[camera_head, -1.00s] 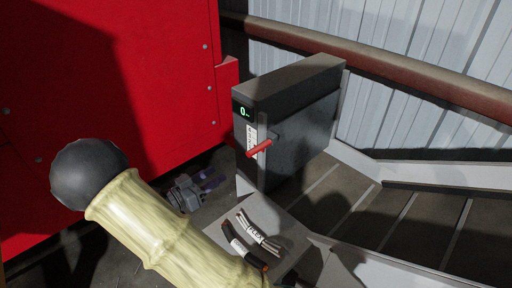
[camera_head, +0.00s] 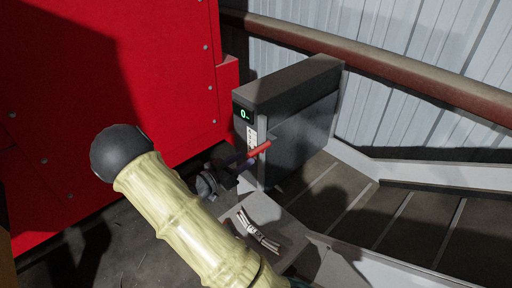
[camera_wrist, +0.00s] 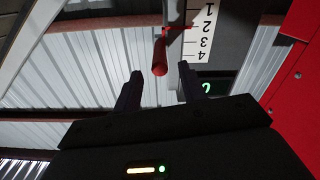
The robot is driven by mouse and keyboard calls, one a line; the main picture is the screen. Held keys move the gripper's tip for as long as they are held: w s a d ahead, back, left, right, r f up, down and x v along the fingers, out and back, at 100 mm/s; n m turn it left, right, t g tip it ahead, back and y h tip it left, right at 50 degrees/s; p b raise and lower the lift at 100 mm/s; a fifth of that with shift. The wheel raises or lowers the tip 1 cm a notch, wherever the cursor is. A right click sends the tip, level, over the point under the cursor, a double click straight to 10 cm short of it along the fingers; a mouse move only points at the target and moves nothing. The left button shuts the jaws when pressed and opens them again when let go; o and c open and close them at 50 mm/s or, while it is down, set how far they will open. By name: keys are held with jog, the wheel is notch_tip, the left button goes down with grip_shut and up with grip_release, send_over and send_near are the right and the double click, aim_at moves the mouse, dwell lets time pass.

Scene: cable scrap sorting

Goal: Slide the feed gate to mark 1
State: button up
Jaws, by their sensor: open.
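The feed gate's red handle (camera_head: 258,149) sticks out from the front of a dark grey box (camera_head: 290,85). In the wrist view the handle (camera_wrist: 160,54) points toward me, just beyond the gap between my fingertips. My gripper (camera_head: 243,163) is beside the handle's near end, its fingers open on either side of the handle's line (camera_wrist: 158,78) and not closed on it. A white number scale (camera_wrist: 202,35) with marks 1 to 4 stands right of the handle, with a thin red pointer beside it. The pointer's exact mark is hard to read.
A green display (camera_head: 244,114) on the box reads 0. A large red cabinet (camera_head: 120,70) stands at left. Cable scraps (camera_head: 258,232) lie on a grey ledge below the box. A dark conveyor (camera_head: 400,225) runs right. A rusty rail (camera_head: 400,75) crosses behind.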

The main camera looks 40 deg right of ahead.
aim_at(256, 152)
jog(key=d, duration=0.2)
jog(key=d+p, duration=0.1)
jog(key=d, duration=0.1)
jog(key=w+d+p, duration=0.1)
jog(key=d, duration=0.1)
jog(key=shift+d, duration=0.3)
jog(key=shift+c, duration=0.2)
grip_shut()
